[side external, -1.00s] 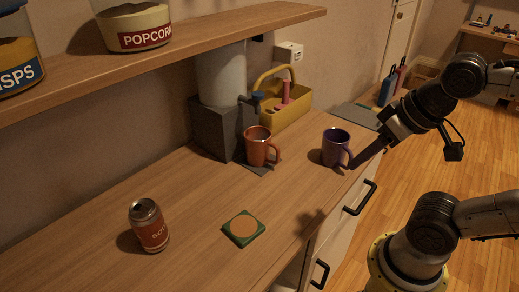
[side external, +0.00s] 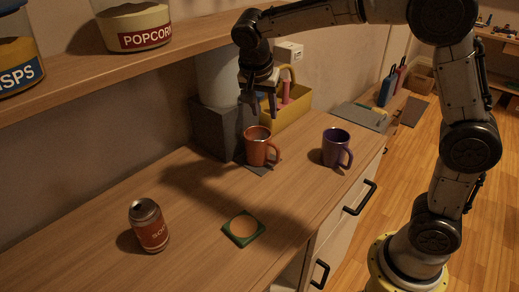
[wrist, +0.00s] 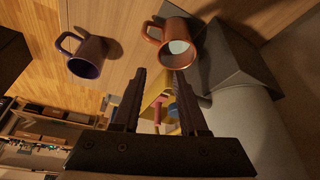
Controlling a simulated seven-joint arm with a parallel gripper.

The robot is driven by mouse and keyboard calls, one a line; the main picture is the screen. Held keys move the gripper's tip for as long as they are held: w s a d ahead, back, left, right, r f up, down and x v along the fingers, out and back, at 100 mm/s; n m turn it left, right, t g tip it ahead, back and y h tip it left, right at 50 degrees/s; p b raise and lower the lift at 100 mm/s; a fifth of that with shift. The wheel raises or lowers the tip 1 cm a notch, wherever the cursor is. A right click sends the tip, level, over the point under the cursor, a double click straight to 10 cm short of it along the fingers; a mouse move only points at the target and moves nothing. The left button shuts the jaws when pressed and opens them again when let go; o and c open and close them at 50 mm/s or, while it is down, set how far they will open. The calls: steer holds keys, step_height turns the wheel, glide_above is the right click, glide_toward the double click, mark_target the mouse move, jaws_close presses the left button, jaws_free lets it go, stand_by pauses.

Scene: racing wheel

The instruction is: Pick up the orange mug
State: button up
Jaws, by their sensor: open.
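The orange mug (side external: 257,147) stands upright on a dark pad at the foot of a grey block, its handle to the right. My gripper (side external: 262,112) is open and empty just above the mug's rim, fingers pointing down. In the wrist view the open fingers of my gripper (wrist: 162,72) show, and the orange mug (wrist: 176,46) lies just beyond their tips, its handle to the left. I cannot tell whether the fingers touch it.
A purple mug (side external: 335,147) stands to the right. The grey block (side external: 216,132) and yellow caddy (side external: 292,108) are close behind the orange mug. A wooden shelf (side external: 200,42) overhangs at left. A soda can (side external: 150,226) and green coaster (side external: 243,229) stand in front.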

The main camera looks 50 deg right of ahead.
glide_above(268, 160)
steer(key=f, duration=1.2)
steer(key=shift+w+d+f, duration=0.1)
steer(key=shift+d+f, duration=0.1)
steer(key=shift+f, duration=0.15)
jaws_close()
stand_by(0.8)
